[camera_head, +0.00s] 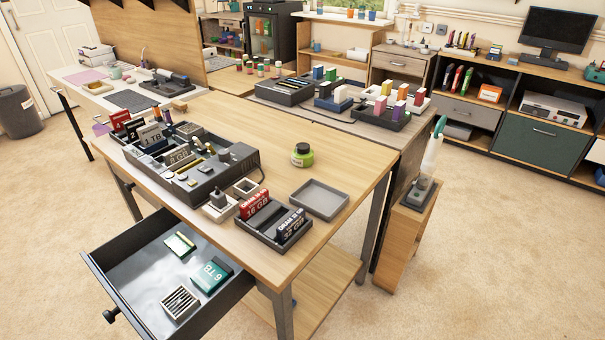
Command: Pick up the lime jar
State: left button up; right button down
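The lime jar (302,155) stands upright on the wooden table (350,165), right of the table's middle. It is a small round jar with a lime-green body and a dark lid or band. Nothing touches it, and bare tabletop surrounds it. Neither of my grippers shows in the head view, so I cannot see whether they are open or shut.
A grey empty tray (320,199) and a dark tray with DRAM boxes (272,228) lie in front of the jar. A dark organizer (190,165) fills the table's left. An open drawer (150,275) sticks out at the front left. Dark trays with coloured blocks (380,118) stand behind.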

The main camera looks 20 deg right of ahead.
aim_at(300, 161)
jog(key=l+u, duration=0.15)
jog(key=u, duration=0.45)
jog(key=l+u, duration=0.25)
jog(key=l, duration=0.2)
jog(key=i+l+u, duration=0.1)
jog(key=l+u, duration=0.15)
jog(key=l, duration=0.2)
jog(key=l+u, duration=0.15)
jog(key=l, duration=1.2)
jog(key=k, duration=0.05)
